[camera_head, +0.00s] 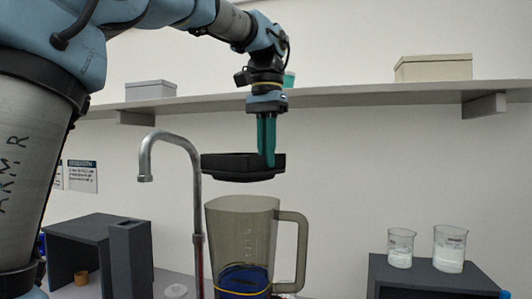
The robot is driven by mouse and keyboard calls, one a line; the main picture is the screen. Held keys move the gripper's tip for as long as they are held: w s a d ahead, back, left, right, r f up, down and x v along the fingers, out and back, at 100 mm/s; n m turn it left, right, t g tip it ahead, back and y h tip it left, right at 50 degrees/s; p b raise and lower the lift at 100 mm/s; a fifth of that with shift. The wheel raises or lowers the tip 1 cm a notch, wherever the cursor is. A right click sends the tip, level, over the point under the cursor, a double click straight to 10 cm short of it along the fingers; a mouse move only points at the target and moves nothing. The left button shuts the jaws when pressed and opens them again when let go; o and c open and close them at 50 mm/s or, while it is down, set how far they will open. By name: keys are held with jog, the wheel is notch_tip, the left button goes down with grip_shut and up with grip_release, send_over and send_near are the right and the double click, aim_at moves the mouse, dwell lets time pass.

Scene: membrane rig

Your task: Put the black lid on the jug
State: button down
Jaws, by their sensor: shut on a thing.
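The black lid (225,167) is held level in the air in the head view. My gripper (267,163), with green fingers pointing down, is shut on the lid at its right part. The jug (240,222) is a tall, see-through brownish vessel with a handle on its right, standing upright below the lid. Dark blue contents show low in it. A gap of wall shows between the lid's underside and the jug's rim. The lid sits somewhat left of the jug's middle in this view. The jug's base is out of frame.
A curved metal tap (196,185) rises just left of the jug and lid. Two glass beakers (449,249) stand on a dark box (435,279) at right. A wall shelf (350,95) with boxes runs behind my arm. A dark grey unit (85,240) stands left.

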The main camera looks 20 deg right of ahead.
aim_at(266, 170)
jog(key=shift+f+b, duration=0.75)
jog(key=shift+f, duration=2.45)
jog(key=shift+f, duration=0.15)
jog(key=c, duration=0.9)
grip_release()
notch_tip(266, 170, up, 11)
jog(key=shift+f+b, duration=0.1)
jog(key=shift+b, duration=0.3)
